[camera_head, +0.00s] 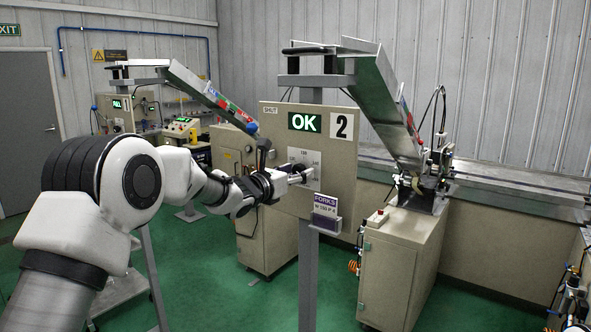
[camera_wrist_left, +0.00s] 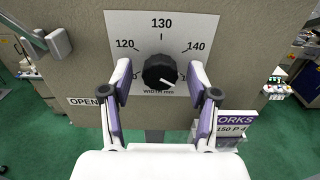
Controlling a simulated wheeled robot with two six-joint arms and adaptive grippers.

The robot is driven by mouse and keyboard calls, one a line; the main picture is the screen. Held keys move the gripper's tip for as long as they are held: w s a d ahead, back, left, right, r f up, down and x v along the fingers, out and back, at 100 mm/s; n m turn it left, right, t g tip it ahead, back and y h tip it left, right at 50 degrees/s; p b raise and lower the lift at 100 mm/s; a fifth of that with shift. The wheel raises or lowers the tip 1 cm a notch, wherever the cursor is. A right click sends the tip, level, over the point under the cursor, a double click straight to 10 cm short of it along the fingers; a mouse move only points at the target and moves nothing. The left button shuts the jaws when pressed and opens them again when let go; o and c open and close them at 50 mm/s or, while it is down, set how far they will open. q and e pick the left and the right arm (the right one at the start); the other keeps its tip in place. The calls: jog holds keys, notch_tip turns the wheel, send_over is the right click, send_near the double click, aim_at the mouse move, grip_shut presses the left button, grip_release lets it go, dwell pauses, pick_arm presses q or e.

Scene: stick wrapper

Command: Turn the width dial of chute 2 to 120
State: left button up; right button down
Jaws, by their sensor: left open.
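The width dial (camera_wrist_left: 160,70) is a black round knob on a white scale plate (camera_wrist_left: 190,28) marked 120, 130 and 140. Its white pointer line is at the lower right of the knob, turned clockwise past the 140 mark. The grey panel of chute 2 (camera_head: 335,185) carries this plate, a big "2" sign (camera_head: 342,125) and a lit green "OK" display (camera_head: 305,122). My left gripper (camera_wrist_left: 160,74) is open, one finger on each side of the dial, with gaps visible. The fingers cover the lower scale labels. My right gripper is not in view.
A purple "FORKS" card (camera_head: 326,206) sits below the panel, close to the gripper's right side. A sloping metal chute (camera_head: 385,100) stands behind to the right, above a cabinet (camera_head: 392,270). Another station (camera_head: 120,110) stands at the back left. Green floor lies around.

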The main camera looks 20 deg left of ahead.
pick_arm(q)
jog(key=c, duration=1.1)
jog(key=shift+c, duration=0.2)
jog(key=shift+f, duration=0.1)
